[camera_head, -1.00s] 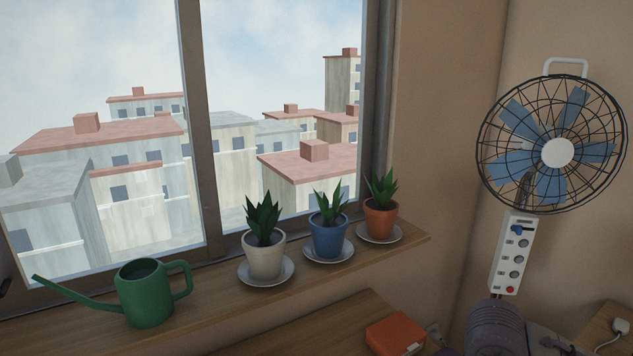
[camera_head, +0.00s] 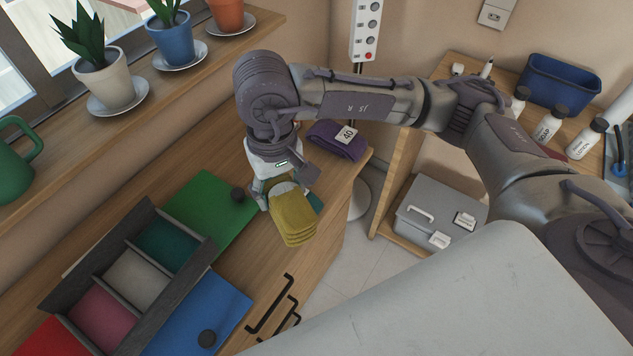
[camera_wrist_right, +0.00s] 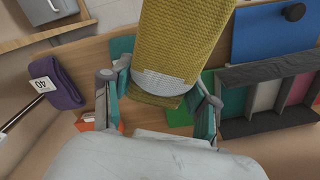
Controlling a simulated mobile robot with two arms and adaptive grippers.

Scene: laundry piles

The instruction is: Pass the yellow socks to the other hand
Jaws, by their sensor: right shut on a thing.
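The yellow socks (camera_head: 294,218) are a folded, ribbed bundle with a pale grey band. My right gripper (camera_head: 279,187) is shut on them near the band, and they hang out beyond its fingers above the wooden dresser top. In the right wrist view the yellow socks (camera_wrist_right: 182,42) stick out between the two fingers of my right gripper (camera_wrist_right: 160,95), with the grey band close to the fingertips. My left gripper is in none of the current views.
A divided box (camera_head: 203,262) stands on the dresser among green (camera_head: 208,208) and blue (camera_head: 222,303) sheets. A purple folded cloth (camera_head: 333,139) tagged 40 lies behind my right gripper. Potted plants line the sill. Bottles and a blue bin (camera_head: 562,82) stand at right.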

